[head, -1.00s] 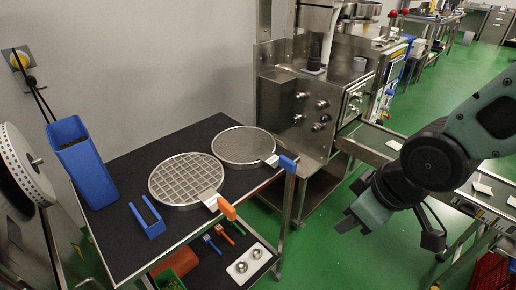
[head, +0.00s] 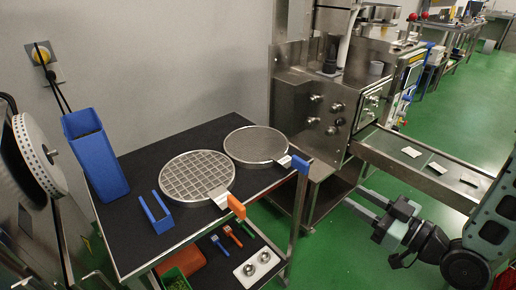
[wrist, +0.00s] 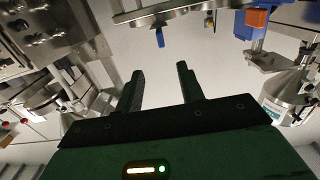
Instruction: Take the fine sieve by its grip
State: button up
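The fine sieve (head: 254,144) is a round metal-rimmed disc with a dense grey mesh. It lies flat at the back right of the dark-topped cart (head: 215,128). Its blue grip (head: 301,165) sticks out over the cart's right edge. My gripper (head: 356,201) is open and empty, to the right of the cart, with its fingers pointing left towards it. It is apart from the blue grip. In the wrist view the two dark fingers (wrist: 162,85) stand apart with nothing between them.
A coarse sieve (head: 188,174) with an orange grip (head: 236,206) lies beside the fine one. A blue bin (head: 95,160) and a blue U-shaped piece (head: 154,214) are at the left. A steel machine (head: 318,112) stands behind; a conveyor (head: 420,165) runs right. Green floor is free between.

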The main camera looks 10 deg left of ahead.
aim_at(308, 168)
jog(key=p+x, duration=0.1)
jog(key=x, duration=0.4)
jog(key=p+x, duration=0.1)
jog(key=x, duration=0.5)
jog(key=shift+d+r+p, duration=0.1)
jog(key=shift+r+p, duration=0.15)
jog(key=shift+p, duration=0.1)
jog(key=shift+p+x, duration=0.9)
jog(key=shift+x, duration=2.3)
jog(key=shift+s+f, duration=0.1)
jog(key=shift+f, duration=0.05)
grip_shut()
